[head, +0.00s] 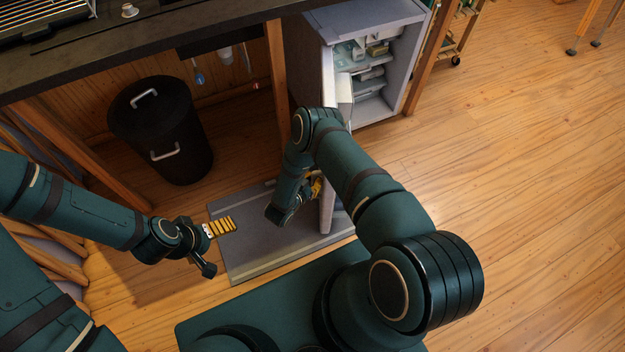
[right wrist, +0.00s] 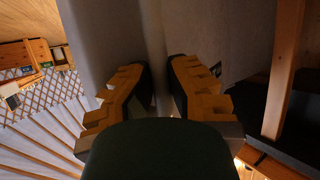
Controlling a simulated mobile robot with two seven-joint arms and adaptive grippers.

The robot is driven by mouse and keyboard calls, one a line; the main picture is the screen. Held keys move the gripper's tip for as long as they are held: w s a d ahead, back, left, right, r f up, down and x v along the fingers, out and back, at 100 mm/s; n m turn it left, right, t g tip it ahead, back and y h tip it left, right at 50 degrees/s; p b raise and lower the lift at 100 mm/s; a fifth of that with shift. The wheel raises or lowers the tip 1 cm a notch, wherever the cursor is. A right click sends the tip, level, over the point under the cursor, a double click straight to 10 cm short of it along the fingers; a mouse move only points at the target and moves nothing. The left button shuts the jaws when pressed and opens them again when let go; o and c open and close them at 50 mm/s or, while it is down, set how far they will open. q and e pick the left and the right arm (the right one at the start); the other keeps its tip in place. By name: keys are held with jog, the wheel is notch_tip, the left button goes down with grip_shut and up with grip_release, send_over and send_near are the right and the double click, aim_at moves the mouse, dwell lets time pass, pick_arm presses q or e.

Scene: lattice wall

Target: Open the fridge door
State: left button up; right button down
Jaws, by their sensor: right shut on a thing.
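The small grey fridge (head: 404,72) stands under the counter at the upper middle of the head view. Its door (head: 327,212) is swung open and shows nearly edge-on, partly hidden behind my right arm. Shelves with pale items show inside the fridge. My right gripper (head: 316,187) is at the door's near part, with its yellow fingers mostly hidden by the arm. In the right wrist view, the fingers (right wrist: 160,90) stand on both sides of the pale door edge (right wrist: 153,40) and are shut on it. My left gripper (head: 221,227) is away to the left, over the mat, apart from the door.
A black bin (head: 163,130) stands under the dark counter (head: 140,45), left of the fridge. A grey mat (head: 262,250) lies on the floor under the grippers. A wooden post (head: 277,75) stands left of the fridge. The wooden floor (head: 530,190) at right is clear.

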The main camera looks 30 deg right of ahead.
jog(key=shift+w+a+r, duration=0.2)
jog(key=shift+w+r, duration=0.05)
jog(key=shift+w, duration=0.45)
jog(key=c, duration=0.9)
grip_release()
jog(key=shift+w+f, duration=0.1)
jog(key=shift+f, duration=0.05)
jog(key=shift+a, duration=0.1)
jog(key=v, duration=1.2)
jog(key=shift+s, duration=0.25)
jog(key=shift+f, duration=0.1)
